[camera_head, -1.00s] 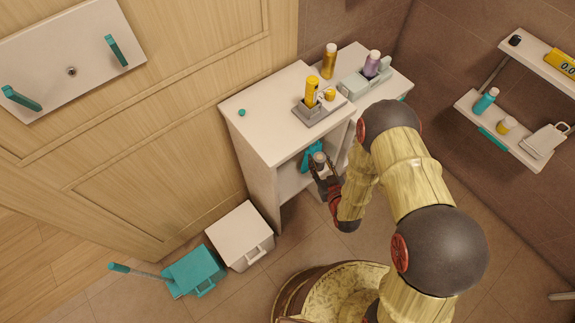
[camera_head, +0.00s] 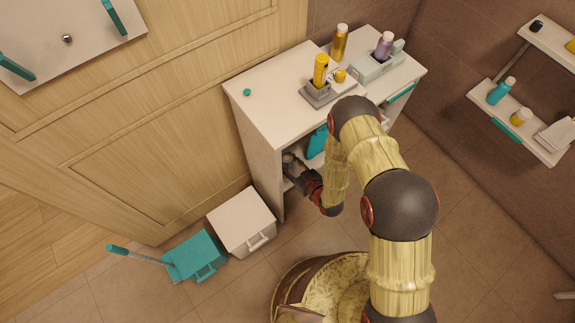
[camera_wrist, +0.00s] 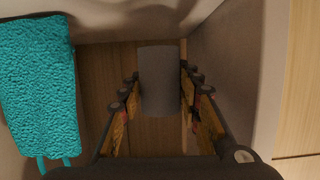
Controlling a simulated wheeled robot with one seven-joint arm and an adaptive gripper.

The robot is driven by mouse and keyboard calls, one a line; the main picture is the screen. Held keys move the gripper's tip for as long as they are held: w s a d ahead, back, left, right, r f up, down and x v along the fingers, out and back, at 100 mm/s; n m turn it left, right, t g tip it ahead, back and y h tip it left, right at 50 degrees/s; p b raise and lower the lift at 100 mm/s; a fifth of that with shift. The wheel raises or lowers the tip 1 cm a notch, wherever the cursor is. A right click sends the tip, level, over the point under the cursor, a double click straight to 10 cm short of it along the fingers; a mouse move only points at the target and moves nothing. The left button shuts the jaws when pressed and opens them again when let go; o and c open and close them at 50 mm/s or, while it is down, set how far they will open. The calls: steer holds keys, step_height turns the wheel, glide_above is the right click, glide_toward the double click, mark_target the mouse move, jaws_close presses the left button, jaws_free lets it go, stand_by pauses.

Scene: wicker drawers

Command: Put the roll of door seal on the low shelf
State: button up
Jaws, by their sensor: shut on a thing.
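The grey roll of door seal (camera_wrist: 160,80) sits between the fingers of my gripper (camera_wrist: 160,95) in the wrist view. My gripper is shut on it. In the head view my gripper (camera_head: 294,166) reaches into the open front of the white cabinet (camera_head: 262,165), near its left side panel. The roll is small and shaded there. The low shelf is mostly hidden by the cabinet top and my arm. In the wrist view a wood-coloured surface (camera_wrist: 105,75) lies behind the roll; I cannot tell the gap between them.
A teal object (camera_head: 317,142) stands right of my gripper; a teal textured thing (camera_wrist: 38,85) fills the wrist view's left side. A pale panel (camera_wrist: 240,70) is close on the right. A white bin (camera_head: 243,220) and a teal dustpan (camera_head: 195,256) stand on the floor.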

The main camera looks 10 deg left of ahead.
mark_target(290, 169)
steer(key=shift+f+b, duration=0.7)
steer(key=shift+f, duration=1.3)
steer(key=shift+f, duration=0.2)
steer(key=o, duration=1.2)
steer(key=shift+c, duration=0.2)
steer(key=shift+r, duration=0.1)
steer(key=shift+d+r, duration=0.15)
steer(key=shift+r, duration=0.05)
steer(key=p+v, duration=0.3)
steer(key=v, duration=0.8)
steer(key=shift+s+d, duration=0.2)
steer(key=shift+s, duration=0.1)
